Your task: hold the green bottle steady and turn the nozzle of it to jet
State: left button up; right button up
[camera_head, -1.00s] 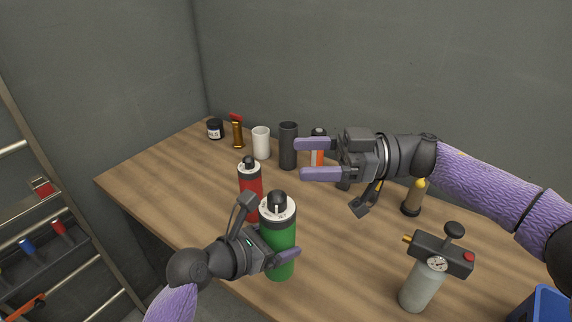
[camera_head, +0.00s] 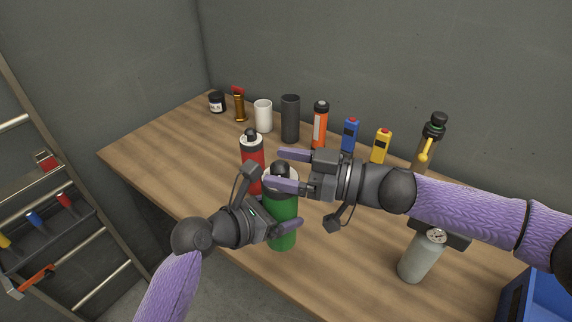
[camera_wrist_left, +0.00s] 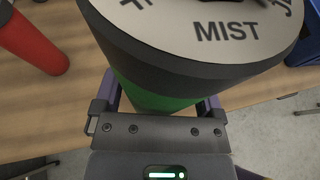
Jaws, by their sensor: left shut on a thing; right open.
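The green bottle (camera_head: 283,226) stands upright near the front edge of the table, with a dark collar, a pale top dial and a black nozzle (camera_head: 280,169). My left gripper (camera_head: 278,232) is shut around its body from the left. In the left wrist view the green body (camera_wrist_left: 160,98) sits between the fingers, and the dial (camera_wrist_left: 215,30) reads MIST on the side facing the camera; other lettering is cut off. My right gripper (camera_head: 288,170) is open, its fingers at the height of the nozzle and partly covering it. I cannot tell whether they touch it.
A red bottle (camera_head: 252,150) stands just behind the green one. Several items line the back, including a dark cylinder (camera_head: 290,118), an orange canister (camera_head: 320,125) and a yellow box (camera_head: 381,146). A grey sprayer (camera_head: 419,260) and blue crate (camera_head: 535,300) are at right.

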grip_shut()
jog(key=shift+w+n+g+y, duration=0.2)
jog(key=shift+n+g+y, duration=0.1)
jog(key=shift+n+g, duration=2)
jog(key=shift+g, duration=1.3)
grip_release()
jog(key=w+d, duration=0.1)
jog(key=d, duration=1.1)
